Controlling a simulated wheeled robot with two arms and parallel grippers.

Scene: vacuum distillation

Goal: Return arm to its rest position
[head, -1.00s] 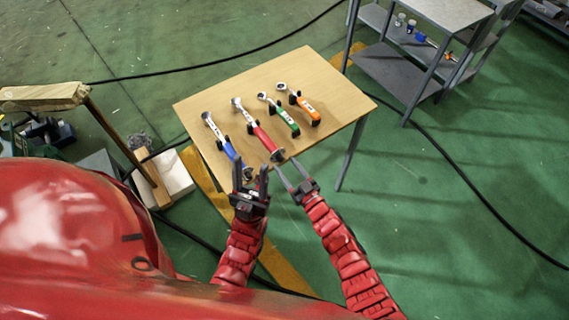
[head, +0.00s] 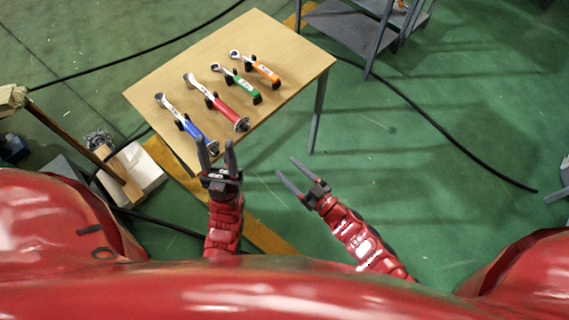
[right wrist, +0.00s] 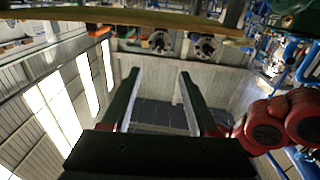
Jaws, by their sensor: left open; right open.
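My right gripper (head: 294,180) is open and empty, off the near right side of the table and over the green floor. In the right wrist view its two fingers (right wrist: 157,100) stand apart with nothing between them. My left gripper (head: 217,153) is open and empty at the table's near edge, close to the end of the blue-handled wrench (head: 188,125). The red-handled wrench (head: 218,103), green-handled wrench (head: 238,84) and orange-handled wrench (head: 257,67) lie in a row on the wooden table (head: 160,82), apart from both grippers.
A grey metal shelf (head: 345,22) stands at the back right. A white box (head: 138,170) with a wooden post is left of the table. Black cables (head: 440,133) run over the floor.

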